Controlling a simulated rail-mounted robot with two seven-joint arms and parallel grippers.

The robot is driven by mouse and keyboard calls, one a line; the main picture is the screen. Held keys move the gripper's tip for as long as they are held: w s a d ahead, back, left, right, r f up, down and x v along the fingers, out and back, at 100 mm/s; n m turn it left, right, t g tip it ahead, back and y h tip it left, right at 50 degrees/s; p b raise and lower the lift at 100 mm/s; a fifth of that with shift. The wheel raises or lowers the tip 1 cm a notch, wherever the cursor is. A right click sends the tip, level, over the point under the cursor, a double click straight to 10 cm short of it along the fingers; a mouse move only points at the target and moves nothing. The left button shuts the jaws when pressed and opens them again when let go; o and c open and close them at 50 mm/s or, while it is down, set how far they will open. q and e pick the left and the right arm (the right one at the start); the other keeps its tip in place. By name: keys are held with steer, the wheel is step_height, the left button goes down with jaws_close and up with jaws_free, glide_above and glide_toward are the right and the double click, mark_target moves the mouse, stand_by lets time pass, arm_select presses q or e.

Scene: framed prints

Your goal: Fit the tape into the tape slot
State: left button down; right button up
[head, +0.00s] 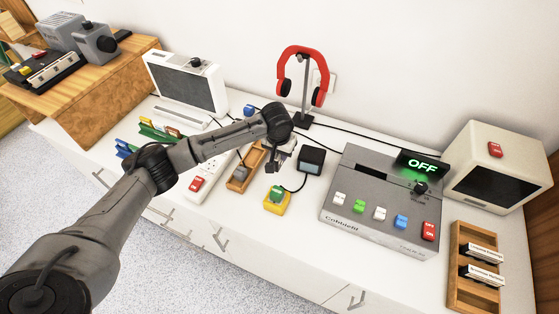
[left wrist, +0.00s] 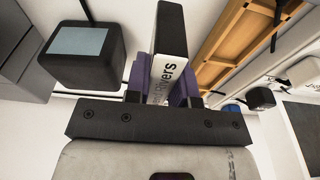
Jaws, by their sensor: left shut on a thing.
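A tape (left wrist: 172,50), dark with a white label ending in "rivers", is clamped between the purple finger pads of my left gripper (left wrist: 163,85). In the head view my left gripper (head: 278,162) hangs above the counter, left of the grey tape deck (head: 345,212). The held tape is hard to make out there. The tape slot (head: 384,175) is a long dark opening in the deck's top, and it looks empty. The gripper is apart from the deck. My right gripper is not in view.
A black box with a pale top (head: 311,161) stands between gripper and deck. A yellow-based green button (head: 277,201) and cable lie in front. Red headphones (head: 303,70) hang behind. A wooden rack (head: 462,270) with two tapes stands right, near a cream monitor (head: 495,165).

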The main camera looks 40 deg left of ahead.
mark_target(280, 161)
arm_select(q)
step_height(280, 161, down, 4)
steer(key=shift+f+b, duration=0.1)
steer(key=shift+b, duration=0.45)
steer(key=c, duration=1)
jaws_free()
steer(key=shift+o, duration=0.2)
steer(key=r+p, duration=0.1)
steer(key=r, duration=0.2)
steer(key=s+r+p, duration=0.1)
steer(key=r, duration=0.3)
steer(key=r+p, duration=0.1)
steer(key=r, duration=0.2)
steer(key=shift+s+d+r, duration=0.2)
steer(key=shift+r, duration=0.05)
steer(key=shift+o, duration=0.4)
steer(key=shift+s+r+p, duration=0.15)
steer(key=shift+r+p, duration=0.2)
steer(key=shift+r, duration=0.5)
